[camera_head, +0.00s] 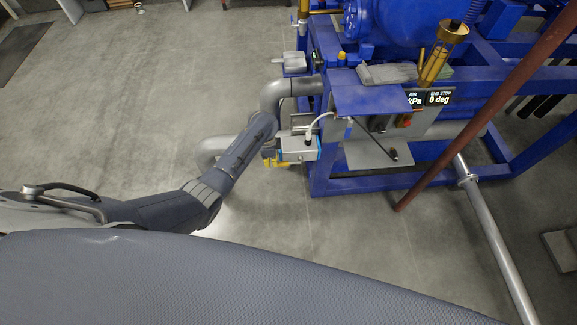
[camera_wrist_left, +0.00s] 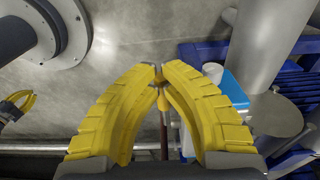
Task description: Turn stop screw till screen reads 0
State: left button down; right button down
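The screen (camera_head: 438,98) at the right of the machine's panel is labelled END STOP and reads "0 deg". My left gripper (camera_head: 272,158) is low beside the blue frame, at the left of a white and blue box (camera_head: 298,148). In the left wrist view, its yellow fingers (camera_wrist_left: 160,78) meet at the tips. A small brownish piece shows right at the tips, but I cannot tell whether it is held. I cannot make out the stop screw for certain. A small yellow gripper-like shape (camera_wrist_left: 15,105) at the left edge may be my right gripper.
The blue machine frame (camera_head: 365,184) stands to the right of my arm. A dark red pole (camera_head: 490,112) slants across it, and a grey pipe (camera_head: 490,225) runs down to the floor. Grey gloves (camera_head: 388,74) lie on top. The grey floor (camera_head: 140,100) at left is clear.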

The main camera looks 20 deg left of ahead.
pick_arm(q)
jog(key=shift+s+a+r, duration=0.1)
jog(key=shift+r, duration=1.35)
jog(key=shift+a+r, duration=0.1)
jog(key=shift+r, duration=1.35)
